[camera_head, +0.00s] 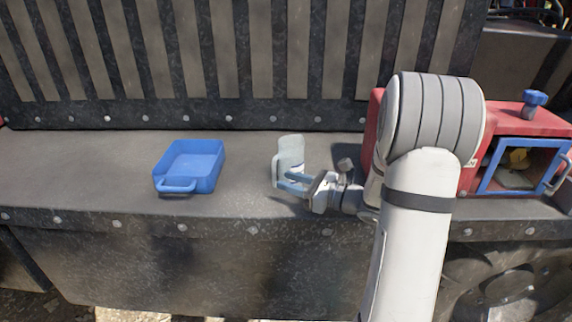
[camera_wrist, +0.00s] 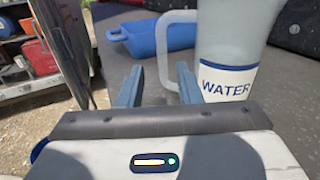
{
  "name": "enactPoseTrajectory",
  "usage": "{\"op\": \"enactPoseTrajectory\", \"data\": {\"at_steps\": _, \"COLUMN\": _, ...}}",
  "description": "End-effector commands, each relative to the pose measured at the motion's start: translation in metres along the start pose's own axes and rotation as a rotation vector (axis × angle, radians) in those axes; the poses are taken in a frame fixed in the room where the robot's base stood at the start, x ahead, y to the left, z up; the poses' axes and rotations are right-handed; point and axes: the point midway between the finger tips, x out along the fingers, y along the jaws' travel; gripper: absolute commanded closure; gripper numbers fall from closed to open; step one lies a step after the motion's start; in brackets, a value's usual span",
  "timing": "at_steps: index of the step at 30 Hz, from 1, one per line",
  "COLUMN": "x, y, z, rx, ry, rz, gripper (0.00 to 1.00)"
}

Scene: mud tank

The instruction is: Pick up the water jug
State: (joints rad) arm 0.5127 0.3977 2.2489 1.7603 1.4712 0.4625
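The water jug (camera_head: 291,152) is a pale, translucent container standing upright on the grey ledge, with its handle on the left. In the wrist view the jug (camera_wrist: 232,45) fills the upper right, with a white and blue label reading WATER. Its pale handle (camera_wrist: 163,48) shows ahead of the gap between my two blue fingers. My gripper (camera_head: 284,182) is at the jug's lower front. In the wrist view my gripper (camera_wrist: 158,86) is open, with a clear gap between the fingers. I cannot tell whether a finger touches the jug.
A blue tray (camera_head: 197,160) with a handle sits on the ledge (camera_head: 90,170) to the left, with free room between it and the jug. A red box (camera_head: 515,122) with a blue-framed door stands at the right, partly behind my arm. A slatted wall rises behind.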

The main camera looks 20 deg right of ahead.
Motion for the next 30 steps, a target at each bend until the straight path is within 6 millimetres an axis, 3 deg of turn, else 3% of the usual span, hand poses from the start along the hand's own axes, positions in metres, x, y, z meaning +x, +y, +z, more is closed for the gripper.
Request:
{"op": "enactPoseTrajectory", "data": {"at_steps": 10, "x": 0.047, "y": -0.005, "z": 0.004, "rx": -0.001, "ry": 0.001, "rz": 0.003, "gripper": 0.69}}
{"op": "enactPoseTrajectory", "data": {"at_steps": 20, "x": 0.053, "y": -0.006, "z": 0.002, "rx": -0.002, "ry": 0.001, "rz": 0.0, "gripper": 0.69}}
{"op": "enactPoseTrajectory", "data": {"at_steps": 30, "x": 0.052, "y": -0.006, "z": 0.003, "rx": -0.002, "ry": 0.001, "rz": -0.001, "gripper": 0.97}}
